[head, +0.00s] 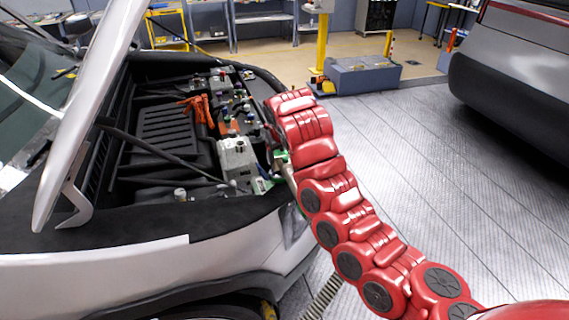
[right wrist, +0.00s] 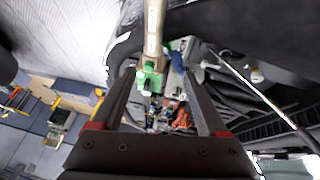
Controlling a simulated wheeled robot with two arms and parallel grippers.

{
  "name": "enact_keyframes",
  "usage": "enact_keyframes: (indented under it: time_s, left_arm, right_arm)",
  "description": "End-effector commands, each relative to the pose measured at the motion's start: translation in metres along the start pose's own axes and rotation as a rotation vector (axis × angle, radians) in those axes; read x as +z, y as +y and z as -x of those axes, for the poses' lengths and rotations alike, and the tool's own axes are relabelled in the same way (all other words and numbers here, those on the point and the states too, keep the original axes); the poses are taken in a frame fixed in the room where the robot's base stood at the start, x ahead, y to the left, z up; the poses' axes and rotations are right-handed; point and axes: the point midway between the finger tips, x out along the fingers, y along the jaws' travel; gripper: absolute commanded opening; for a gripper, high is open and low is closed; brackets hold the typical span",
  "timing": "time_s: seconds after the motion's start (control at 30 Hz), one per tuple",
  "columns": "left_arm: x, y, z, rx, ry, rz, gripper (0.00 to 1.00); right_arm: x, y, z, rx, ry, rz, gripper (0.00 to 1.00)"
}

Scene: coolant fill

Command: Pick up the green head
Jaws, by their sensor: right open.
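The green head (right wrist: 150,78) sits at the end of a pale beige bar (right wrist: 154,30) in the right wrist view. My right gripper (right wrist: 160,73) is open there, with its two dark fingers apart. The green head appears between the fingertips, closer to the left finger; I cannot tell whether they touch. In the head view a small green part (head: 281,157) shows at the engine bay's right edge, partly hidden by my red right arm. My right gripper's fingers are mostly hidden there. My left gripper is not in view.
The car's engine bay (head: 165,150) lies open under a raised hood (head: 95,110). An orange clamp-like part (head: 203,108) and a grey box (head: 237,160) sit inside. Another vehicle (head: 515,85) stands at right. The floor (head: 430,180) between is clear.

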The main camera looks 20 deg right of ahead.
Motion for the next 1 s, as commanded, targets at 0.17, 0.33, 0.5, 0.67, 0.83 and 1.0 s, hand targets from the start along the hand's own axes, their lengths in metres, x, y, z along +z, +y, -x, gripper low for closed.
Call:
enact_keyframes:
  time_s: [0.17, 0.33, 0.5, 0.67, 0.83, 1.0]
  left_arm:
    - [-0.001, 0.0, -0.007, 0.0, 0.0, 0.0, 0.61]
    - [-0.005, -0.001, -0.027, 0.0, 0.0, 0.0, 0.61]
    - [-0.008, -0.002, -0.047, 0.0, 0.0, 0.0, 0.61]
    - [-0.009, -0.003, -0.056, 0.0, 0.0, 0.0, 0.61]
    - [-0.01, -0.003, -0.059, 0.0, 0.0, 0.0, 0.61]
    - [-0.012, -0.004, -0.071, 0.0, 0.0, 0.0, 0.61]
  right_arm:
    - [0.017, 0.009, 0.005, 0.041, -0.08, 0.017, 0.77]
    - [0.02, 0.01, -0.028, 0.04, -0.088, 0.018, 0.77]
    - [0.023, 0.01, -0.068, 0.039, -0.086, 0.021, 0.77]
    - [0.024, 0.011, -0.097, 0.04, -0.079, 0.021, 0.77]
    - [0.026, 0.012, -0.11, 0.04, -0.077, 0.018, 0.77]
    - [0.026, 0.012, -0.119, 0.041, -0.08, 0.021, 0.77]
